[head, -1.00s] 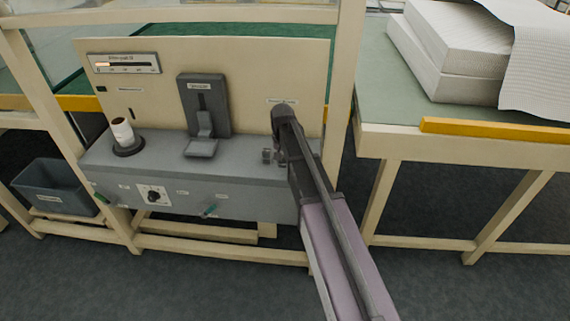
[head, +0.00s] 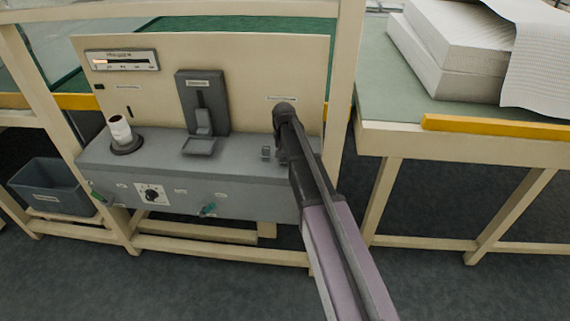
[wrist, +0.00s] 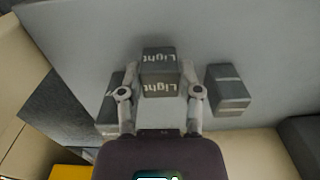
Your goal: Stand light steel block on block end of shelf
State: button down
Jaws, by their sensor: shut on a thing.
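The light steel block (wrist: 160,84) is dark grey with "Light" on two faces, and shows in the wrist view between the fingers of my gripper (wrist: 160,72). My gripper is shut on it, above the right end of the grey shelf (head: 240,187). In the head view my arm hides the held block. I cannot tell whether it touches the shelf. A second grey block (wrist: 229,90) stands apart at the right in the wrist view. A third block (wrist: 108,112) is partly hidden behind the left finger.
A white roll (head: 120,130) stands on a round dark base at the shelf's left end. A dark upright gauge (head: 203,105) stands mid-shelf against the beige back panel (head: 255,75). A beige post (head: 343,90) rises close to my arm's right. The shelf between gauge and blocks is clear.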

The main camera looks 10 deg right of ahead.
jog(key=shift+f+b, duration=0.4)
jog(key=shift+f, duration=0.3)
jog(key=shift+f, duration=0.15)
jog(key=shift+c, duration=1.5)
grip_release()
jog(key=shift+r, duration=0.2)
notch_tip(320, 180, up, 12)
jog(key=p, duration=1.2)
jog(key=s+n, duration=0.3)
jog(key=s, duration=2.2)
jog(key=shift+a+n, duration=0.2)
jog(key=shift+n, duration=0.1)
